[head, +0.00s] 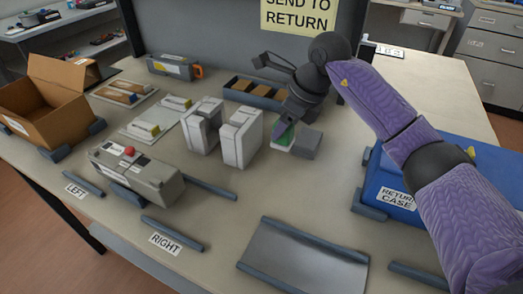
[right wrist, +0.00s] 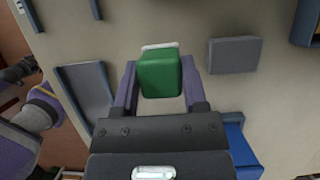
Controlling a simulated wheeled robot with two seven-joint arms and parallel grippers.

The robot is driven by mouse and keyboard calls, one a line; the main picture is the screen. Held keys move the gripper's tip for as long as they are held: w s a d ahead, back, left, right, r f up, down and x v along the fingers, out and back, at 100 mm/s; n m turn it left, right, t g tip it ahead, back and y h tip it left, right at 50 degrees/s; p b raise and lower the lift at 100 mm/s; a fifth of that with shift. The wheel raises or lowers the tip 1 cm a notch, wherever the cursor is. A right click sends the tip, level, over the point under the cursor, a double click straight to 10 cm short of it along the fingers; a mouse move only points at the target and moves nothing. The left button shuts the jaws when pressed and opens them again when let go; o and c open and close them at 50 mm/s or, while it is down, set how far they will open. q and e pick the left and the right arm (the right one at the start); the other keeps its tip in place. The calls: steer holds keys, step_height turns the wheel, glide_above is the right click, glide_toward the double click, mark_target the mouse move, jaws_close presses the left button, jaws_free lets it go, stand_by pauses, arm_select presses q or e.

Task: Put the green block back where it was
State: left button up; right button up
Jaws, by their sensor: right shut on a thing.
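The green block (right wrist: 160,74) is between the fingers of my right gripper (right wrist: 158,88), which is shut on it. A white edge shows at its far side. In the head view the green block (head: 286,141) is partly hidden by the gripper (head: 282,134). It is just left of a grey block (head: 306,145), which also shows in the right wrist view (right wrist: 235,54), apart from the green one. Whether the green block touches the table is hard to tell. My left gripper is not clearly in view.
Two white cartridges (head: 240,136) stand left of the gripper. A compartmented tray (head: 252,93) lies behind. A blue return case (head: 382,183) is at right, a grey tray (head: 305,255) in front. A grey machine with a red button (head: 135,177) and an open carton (head: 48,112) are at left.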

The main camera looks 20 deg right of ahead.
steer(key=shift+b+x, duration=0.3)
steer(key=shift+x, duration=0.55)
steer(key=f, duration=0.1)
steer(key=f+b, duration=0.1)
steer(key=f, duration=0.2)
steer(key=shift+s+f+b, duration=0.3)
steer(key=shift+f+b, duration=0.05)
steer(key=shift+f, duration=0.05)
step_height(320, 180, down, 3)
steer(key=shift+f+b, duration=0.1)
steer(key=shift+b, duration=0.45)
steer(key=shift+d+f, duration=0.1)
steer(key=shift+f, duration=0.15)
steer(key=shift+r, duration=0.15)
steer(key=o, duration=1.1)
arm_select(q)
steer(key=f, duration=0.1)
steer(key=s+f, duration=0.1)
steer(key=f, duration=0.1)
steer(key=shift+s+d+f+g, duration=0.15)
steer(key=shift+s+f+g, duration=0.1)
steer(key=shift+s+g, duration=0.1)
arm_select(e)
steer(key=shift+o, duration=0.2)
